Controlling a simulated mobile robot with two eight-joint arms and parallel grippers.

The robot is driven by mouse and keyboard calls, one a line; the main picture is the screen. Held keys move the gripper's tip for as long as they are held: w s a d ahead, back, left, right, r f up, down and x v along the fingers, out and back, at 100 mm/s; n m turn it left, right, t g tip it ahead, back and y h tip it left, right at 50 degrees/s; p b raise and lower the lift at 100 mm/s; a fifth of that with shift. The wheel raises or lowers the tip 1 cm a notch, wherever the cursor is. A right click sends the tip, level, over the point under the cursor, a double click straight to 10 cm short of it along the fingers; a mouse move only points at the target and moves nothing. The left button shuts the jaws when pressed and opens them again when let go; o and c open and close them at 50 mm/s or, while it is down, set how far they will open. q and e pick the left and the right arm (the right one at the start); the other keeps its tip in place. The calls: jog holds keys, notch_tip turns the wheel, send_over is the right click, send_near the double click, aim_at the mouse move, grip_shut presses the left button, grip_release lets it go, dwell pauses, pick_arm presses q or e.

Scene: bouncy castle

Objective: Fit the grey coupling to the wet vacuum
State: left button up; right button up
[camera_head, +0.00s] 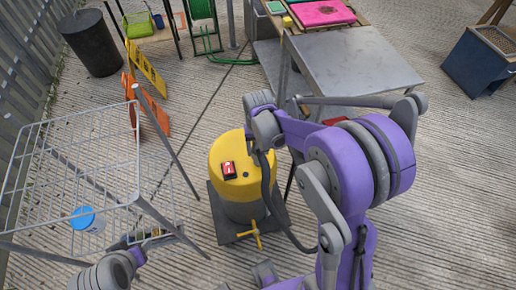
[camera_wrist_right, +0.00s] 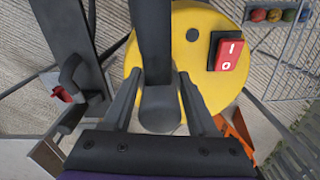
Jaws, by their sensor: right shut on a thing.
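The wet vacuum (camera_head: 236,158) has a yellow top and a grey lower body and stands on a dark square base. A red rocker switch (camera_head: 229,170) is on its top, with a small dark round spot beside it in the right wrist view (camera_wrist_right: 192,34). My right gripper (camera_wrist_right: 160,104) is shut on the grey coupling (camera_wrist_right: 160,112), at the end of a dark hose (camera_head: 290,232). The coupling is over the yellow top's edge in the wrist view; I cannot tell whether it touches. My left gripper (camera_head: 152,238) is low at the left, away from the vacuum; its jaws are unclear.
A white wire rack (camera_head: 70,150) with a blue round item (camera_head: 83,217) stands left. A yellow tap-like fitting (camera_head: 254,234) sticks out in front of the vacuum. A metal table (camera_head: 350,62) stands behind my right arm. Orange and yellow barriers (camera_head: 146,70) stand further back.

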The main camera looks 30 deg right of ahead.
jog(key=shift+f+b, duration=0.8)
jog(key=shift+b, duration=0.1)
dwell(2.2)
jog(key=shift+f+b, duration=1.35)
jog(key=shift+f, duration=0.4)
dwell(0.8)
jog(key=o, duration=1.3)
jog(key=shift+r, duration=0.1)
notch_tip(320, 180, up, 11)
jog(key=shift+f+p, duration=0.15)
jog(key=shift+p, duration=0.45)
